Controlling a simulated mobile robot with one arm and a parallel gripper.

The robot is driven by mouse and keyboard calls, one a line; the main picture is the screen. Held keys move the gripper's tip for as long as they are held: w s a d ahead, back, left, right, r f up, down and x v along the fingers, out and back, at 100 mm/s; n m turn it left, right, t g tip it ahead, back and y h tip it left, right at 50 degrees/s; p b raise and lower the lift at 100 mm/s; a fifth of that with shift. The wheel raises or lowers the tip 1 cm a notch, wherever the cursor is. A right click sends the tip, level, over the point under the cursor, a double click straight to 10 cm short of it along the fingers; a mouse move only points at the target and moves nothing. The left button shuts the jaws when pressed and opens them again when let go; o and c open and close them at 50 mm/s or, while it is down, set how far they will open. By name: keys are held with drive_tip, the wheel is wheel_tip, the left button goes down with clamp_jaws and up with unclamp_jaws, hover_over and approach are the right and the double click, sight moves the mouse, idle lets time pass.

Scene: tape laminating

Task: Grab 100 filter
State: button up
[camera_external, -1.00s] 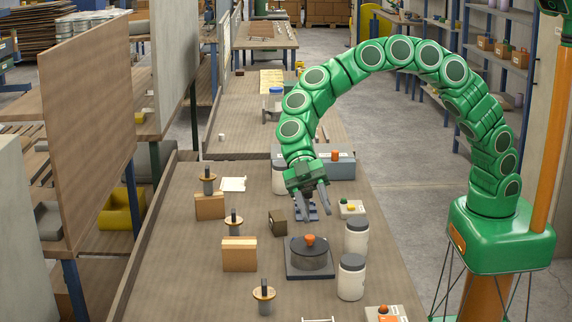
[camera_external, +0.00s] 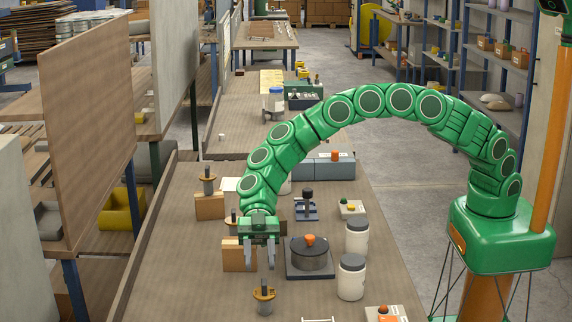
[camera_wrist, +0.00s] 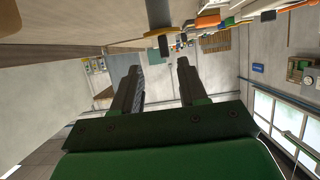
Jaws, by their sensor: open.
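My gripper (camera_external: 261,268) is open and empty, its fingers pointing down and toward the viewer over the table. Just in front of it stands a dark spindle with a tan disc (camera_external: 264,295). In the wrist view, where the table is at the top, a dark post with a tan disc (camera_wrist: 162,33) lies ahead, between and beyond the open fingertips (camera_wrist: 158,67). Another disc spindle (camera_external: 207,180) stands at the back left, and a third (camera_external: 231,222) is partly behind my arm. No "100" label is legible, so I cannot tell which thing is the filter.
A wooden block (camera_external: 230,254) is close left of my gripper. A dark round pot with an orange knob (camera_external: 310,255) stands close right. White jars (camera_external: 351,278) line the right side. The table's front left (camera_external: 170,285) is clear.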

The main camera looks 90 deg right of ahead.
sight(264, 281)
drive_tip(key=shift+s+x, duration=0.2)
drive_tip(key=shift+x, duration=1.5)
drive_tip(key=shift+s+x, duration=0.15)
drive_tip(key=shift+x, duration=1.55)
clamp_jaws()
